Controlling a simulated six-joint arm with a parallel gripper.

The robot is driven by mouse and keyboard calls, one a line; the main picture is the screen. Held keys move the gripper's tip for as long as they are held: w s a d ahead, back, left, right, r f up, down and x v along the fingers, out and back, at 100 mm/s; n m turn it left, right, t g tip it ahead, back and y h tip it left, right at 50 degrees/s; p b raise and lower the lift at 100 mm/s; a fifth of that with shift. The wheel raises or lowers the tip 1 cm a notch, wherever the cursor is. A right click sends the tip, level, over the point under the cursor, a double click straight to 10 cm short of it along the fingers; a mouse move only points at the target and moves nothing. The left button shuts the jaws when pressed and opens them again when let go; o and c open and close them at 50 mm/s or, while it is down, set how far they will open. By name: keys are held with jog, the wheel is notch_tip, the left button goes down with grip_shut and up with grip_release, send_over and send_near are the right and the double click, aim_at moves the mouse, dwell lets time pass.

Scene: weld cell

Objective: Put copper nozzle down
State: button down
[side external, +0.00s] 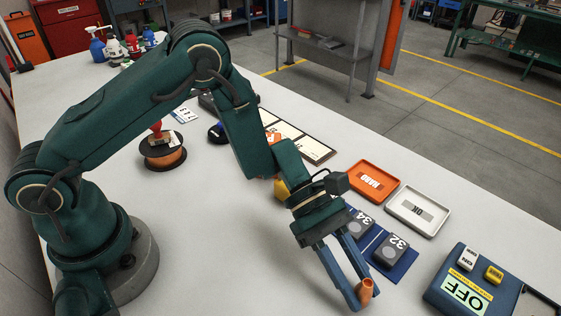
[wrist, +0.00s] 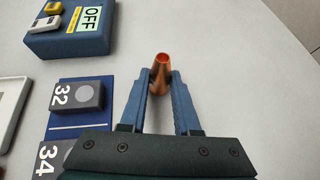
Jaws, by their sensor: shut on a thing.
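The copper nozzle (side external: 366,291) is a small orange-brown tube with an open end. My gripper (side external: 358,294) has long blue fingers and is shut on the nozzle at its fingertips. In the wrist view the nozzle (wrist: 161,72) sits between the two fingertips (wrist: 161,80), its open mouth pointing away from the palm. It is tilted or near upright in the side view. Whether its lower end touches the white table (side external: 240,255) cannot be told.
A blue mat (side external: 407,267) with dark blocks marked 34 (side external: 361,224) and 32 (side external: 391,251) lies beside my gripper. A blue control box (side external: 455,300) marked OFF stands to the right. An orange tray (side external: 373,170) and a white OK tray (side external: 433,201) lie behind. Bare table surrounds the nozzle.

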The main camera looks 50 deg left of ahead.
jog(key=shift+f, duration=0.15)
jog(key=c, duration=0.6)
grip_release()
jog(key=shift+c, duration=0.2)
